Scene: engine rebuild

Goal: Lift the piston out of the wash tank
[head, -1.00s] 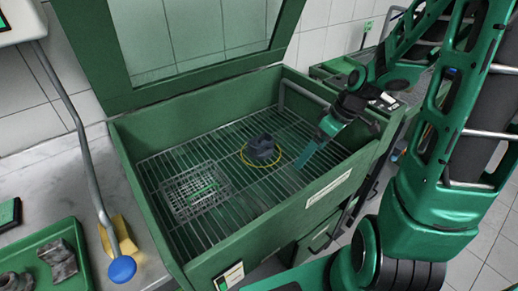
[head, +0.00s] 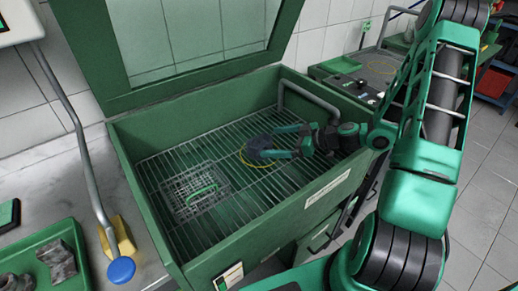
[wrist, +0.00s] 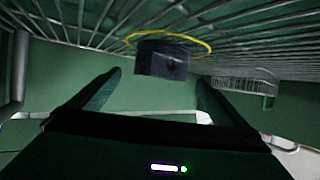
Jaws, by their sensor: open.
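The dark grey piston (head: 258,143) stands on the wire rack inside the green wash tank (head: 160,127), within a yellow ring marking (head: 243,160). My gripper (head: 270,142) is inside the tank, reaching in low over the right wall, with its fingers pointing left at the piston. The fingers partly cover the piston in the head view. In the wrist view, the piston (wrist: 162,58) shows between and just beyond the open fingertips (wrist: 159,78). I cannot tell whether either finger touches it.
A wire basket (head: 195,190) sits on the rack left of the piston. The tank's raised lid (head: 105,60) stands behind. A bent grey pipe (head: 305,92) runs at the back right corner.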

